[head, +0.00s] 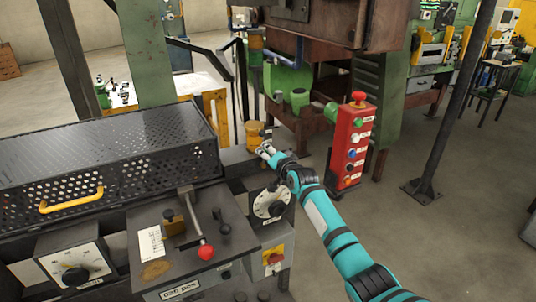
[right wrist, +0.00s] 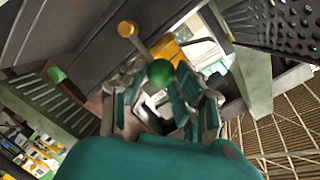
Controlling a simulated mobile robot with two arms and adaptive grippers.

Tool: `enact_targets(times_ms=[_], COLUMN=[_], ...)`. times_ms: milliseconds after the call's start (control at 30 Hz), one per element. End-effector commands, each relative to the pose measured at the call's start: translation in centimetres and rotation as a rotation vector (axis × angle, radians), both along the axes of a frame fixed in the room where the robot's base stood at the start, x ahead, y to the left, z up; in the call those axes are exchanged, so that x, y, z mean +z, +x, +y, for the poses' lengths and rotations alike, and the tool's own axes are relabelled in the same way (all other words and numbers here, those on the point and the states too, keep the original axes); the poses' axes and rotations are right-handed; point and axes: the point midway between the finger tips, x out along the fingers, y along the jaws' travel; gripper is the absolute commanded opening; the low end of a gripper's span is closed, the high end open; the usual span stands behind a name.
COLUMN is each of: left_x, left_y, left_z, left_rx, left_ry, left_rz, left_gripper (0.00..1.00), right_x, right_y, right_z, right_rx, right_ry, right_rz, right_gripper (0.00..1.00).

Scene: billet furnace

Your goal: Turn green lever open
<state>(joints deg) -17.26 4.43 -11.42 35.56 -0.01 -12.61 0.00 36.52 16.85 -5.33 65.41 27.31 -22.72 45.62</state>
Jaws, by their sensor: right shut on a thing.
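The green lever's round knob (right wrist: 160,73) shows in the right wrist view, between the fingers of my right gripper (right wrist: 165,95). A thin rod runs from the knob up to the left toward a yellow round end (right wrist: 127,28). My right gripper also shows in the head view (head: 265,150), reaching in from the lower right beside a yellow cylinder (head: 255,133) on the machine. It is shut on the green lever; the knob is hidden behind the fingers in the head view. My left gripper is not in view.
A red button post (head: 352,145) stands just right of my right arm. A dark console with a red-knobbed lever (head: 206,252) and a dial (head: 269,203) lies at the front. A perforated cover (head: 110,150) with a yellow handle fills the left.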

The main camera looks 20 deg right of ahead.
Motion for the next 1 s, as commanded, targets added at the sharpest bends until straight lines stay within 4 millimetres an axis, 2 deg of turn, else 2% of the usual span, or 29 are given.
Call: enact_targets(times_ms=[33, 167, 200, 367, 767, 867, 1000], left_x=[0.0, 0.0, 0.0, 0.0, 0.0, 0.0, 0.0], left_y=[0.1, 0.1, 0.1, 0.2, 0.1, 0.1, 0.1], left_z=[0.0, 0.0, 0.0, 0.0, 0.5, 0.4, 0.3], left_rx=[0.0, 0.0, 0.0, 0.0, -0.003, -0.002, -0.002], left_ry=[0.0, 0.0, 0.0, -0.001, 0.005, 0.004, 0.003], left_rz=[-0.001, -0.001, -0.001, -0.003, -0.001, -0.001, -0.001], left_gripper=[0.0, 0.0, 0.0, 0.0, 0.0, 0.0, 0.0], right_x=[-0.7, -0.8, -0.8, -0.8, -0.3, -0.3, 0.0], right_y=[-0.1, -0.1, -0.1, -0.1, -0.2, -0.8, -2.6], right_z=[0.8, 0.8, 0.7, 0.7, 0.2, 0.3, 0.3], right_rx=[0.011, 0.011, 0.011, 0.01, 0.003, 0.005, 0.005], right_ry=[0.004, 0.004, 0.004, 0.003, -0.001, 0.0, 0.0], right_rz=[0.012, 0.014, 0.015, 0.015, 0.006, 0.008, 0.007], right_gripper=[0.0, 0.0, 0.31, 0.52, 0.53, 0.53, 0.53])
